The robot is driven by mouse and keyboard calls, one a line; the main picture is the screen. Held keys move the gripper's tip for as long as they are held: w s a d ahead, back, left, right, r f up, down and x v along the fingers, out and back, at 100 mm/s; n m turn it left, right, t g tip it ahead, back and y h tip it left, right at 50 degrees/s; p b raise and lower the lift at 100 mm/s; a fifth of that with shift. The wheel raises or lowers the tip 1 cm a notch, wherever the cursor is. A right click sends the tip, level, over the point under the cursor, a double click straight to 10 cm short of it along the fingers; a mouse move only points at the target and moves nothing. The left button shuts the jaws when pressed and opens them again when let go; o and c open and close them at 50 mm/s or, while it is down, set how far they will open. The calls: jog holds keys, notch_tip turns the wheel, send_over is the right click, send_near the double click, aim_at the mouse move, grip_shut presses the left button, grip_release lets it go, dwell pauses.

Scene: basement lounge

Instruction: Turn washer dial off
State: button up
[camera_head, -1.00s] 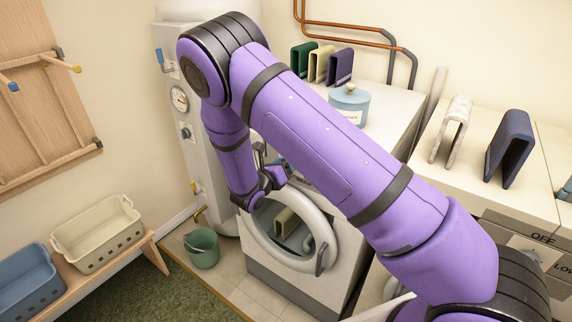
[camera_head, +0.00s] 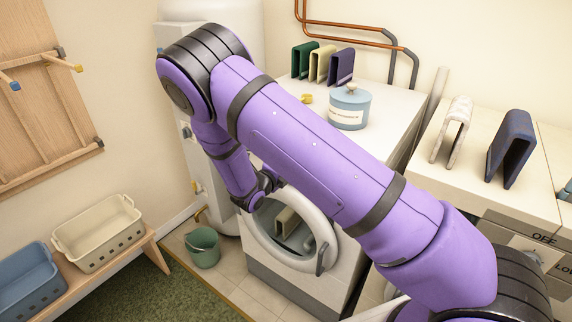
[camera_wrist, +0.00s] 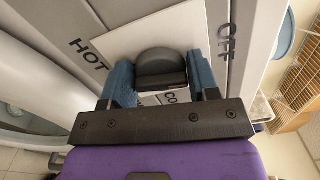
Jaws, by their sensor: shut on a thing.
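The washer dial (camera_wrist: 160,62) is a dark rounded knob on a light label plate in the wrist view. "OFF" is printed to its right, "HOT" to its left, and a partly hidden "CO..." below it. My gripper (camera_wrist: 162,80) has its blue fingers on both sides of the knob, shut on it. Which mark the knob points to is not clear. My gripper (camera_head: 266,188) is at the washer's upper front; the dial is hidden there.
On the washer top stand a blue lidded jar (camera_head: 350,110), several folded cloth-like items (camera_head: 335,66) and a small yellow thing (camera_head: 306,98). A second machine (camera_head: 540,238) with its own OFF and LOW marks is at right. A green bucket (camera_head: 203,247) stands left of the washer.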

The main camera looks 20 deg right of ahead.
jog(key=shift+a+f+n, duration=0.1)
jog(key=shift+n, duration=0.9)
jog(key=o, duration=0.9)
jog(key=v, duration=1)
jog(key=shift+s+a, duration=0.25)
jog(key=shift+a, duration=0.05)
